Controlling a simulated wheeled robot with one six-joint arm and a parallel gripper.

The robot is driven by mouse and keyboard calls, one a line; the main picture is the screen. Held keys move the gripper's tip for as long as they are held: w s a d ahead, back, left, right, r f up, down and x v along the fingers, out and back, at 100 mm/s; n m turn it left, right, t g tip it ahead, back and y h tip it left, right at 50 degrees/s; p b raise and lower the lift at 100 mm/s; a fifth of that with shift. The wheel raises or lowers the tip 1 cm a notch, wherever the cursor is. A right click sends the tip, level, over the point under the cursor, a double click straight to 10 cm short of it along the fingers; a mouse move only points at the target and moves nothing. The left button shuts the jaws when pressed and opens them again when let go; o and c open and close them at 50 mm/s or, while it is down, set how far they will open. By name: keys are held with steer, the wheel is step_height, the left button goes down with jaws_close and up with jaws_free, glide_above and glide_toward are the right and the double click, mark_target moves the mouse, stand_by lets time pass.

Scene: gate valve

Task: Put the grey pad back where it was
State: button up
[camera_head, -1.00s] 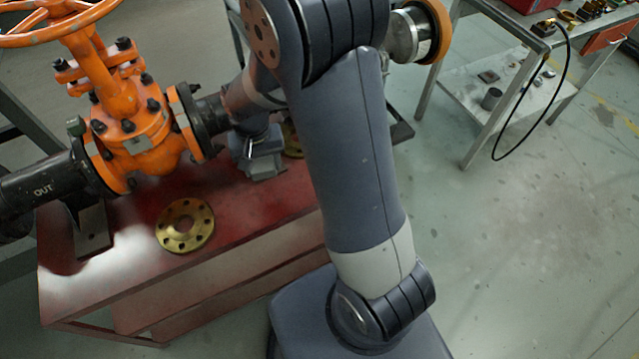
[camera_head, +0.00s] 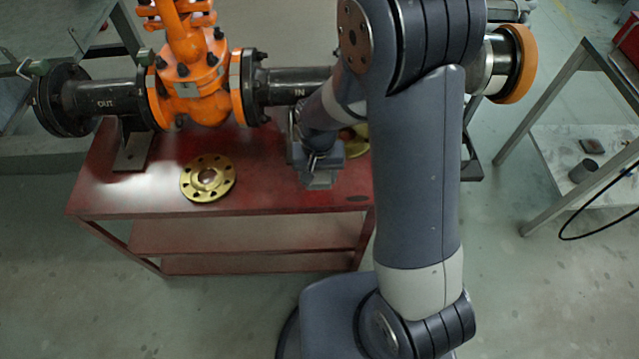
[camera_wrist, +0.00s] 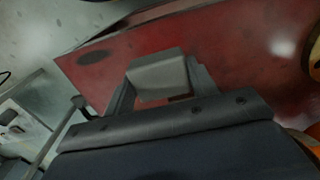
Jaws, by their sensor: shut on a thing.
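The grey pad (camera_wrist: 157,76) is a pale grey block between the two fingers of my gripper (camera_wrist: 160,88) in the wrist view. The fingers are shut on its sides. Behind it is the red table top (camera_wrist: 235,60); I cannot tell how far the pad is above it. In the head view my gripper (camera_head: 319,176) is over the right part of the red table, near its front edge, and the pad is hard to tell from the fingers. A flat dark oval mark (camera_head: 357,198) lies on the table top right of my gripper; it also shows in the wrist view (camera_wrist: 93,57).
A brass flange (camera_head: 208,178) lies on the table left of my gripper. Another brass piece (camera_head: 357,142) is partly hidden behind my arm. The orange valve (camera_head: 192,85) with black pipes stands along the back. A metal bench (camera_head: 560,130) stands at the right.

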mark_target(318, 184)
steer(key=shift+f, duration=1.9)
steer(key=shift+f+b, duration=0.2)
steer(key=shift+b, duration=0.15)
steer(key=o, duration=1)
steer(key=shift+o, duration=0.2)
steer(key=shift+r, duration=0.15)
step_height(318, 184, up, 12)
steer(key=shift+r+p, duration=0.1)
steer(key=shift+p, duration=0.85)
